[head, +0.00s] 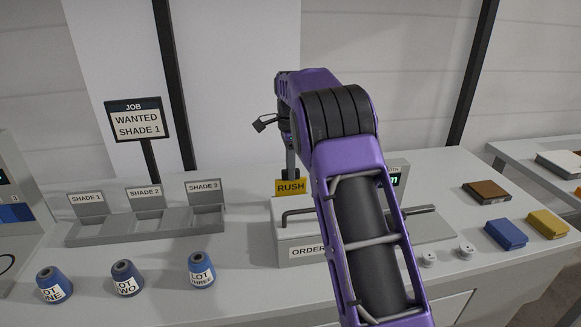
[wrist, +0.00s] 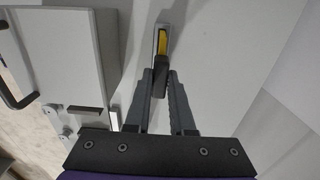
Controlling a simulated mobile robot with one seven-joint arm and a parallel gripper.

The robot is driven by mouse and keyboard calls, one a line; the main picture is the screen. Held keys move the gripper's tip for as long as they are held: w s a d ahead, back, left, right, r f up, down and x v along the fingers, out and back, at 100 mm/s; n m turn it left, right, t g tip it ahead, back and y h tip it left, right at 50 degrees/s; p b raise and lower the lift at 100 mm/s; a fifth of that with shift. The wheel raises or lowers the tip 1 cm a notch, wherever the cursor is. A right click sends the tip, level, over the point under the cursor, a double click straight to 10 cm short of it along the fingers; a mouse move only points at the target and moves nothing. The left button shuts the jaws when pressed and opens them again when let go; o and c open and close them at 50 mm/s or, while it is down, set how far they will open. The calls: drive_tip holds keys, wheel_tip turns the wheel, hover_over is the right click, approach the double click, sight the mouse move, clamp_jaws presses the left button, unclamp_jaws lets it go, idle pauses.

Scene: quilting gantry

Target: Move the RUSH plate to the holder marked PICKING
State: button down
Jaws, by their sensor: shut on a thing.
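The yellow RUSH plate (head: 291,187) shows upright behind the grey box labelled ORDER, with its word facing me. My gripper (head: 290,170) is directly above it, fingers pointing down. In the wrist view, my gripper (wrist: 160,88) is shut on a dark grip at the plate's near end. The plate (wrist: 162,43) shows as a narrow yellow strip beyond the fingertips, with a pale frame or slot around it. I cannot tell whether the plate is still seated in that slot. No holder marked PICKING is readable in either view; my arm covers part of the bench.
The ORDER box (head: 295,247) with raised handles stands just in front of the plate. Shade trays (head: 140,220), a JOB sign (head: 137,120) and several blue lot cones (head: 126,278) are left. Blue (head: 506,234), yellow (head: 547,224) and brown (head: 486,191) blocks lie right.

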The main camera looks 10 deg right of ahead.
drive_tip(key=c, duration=0.7)
unclamp_jaws()
drive_tip(key=shift+r+p, duration=1.2)
drive_tip(key=shift+r, duration=7.45)
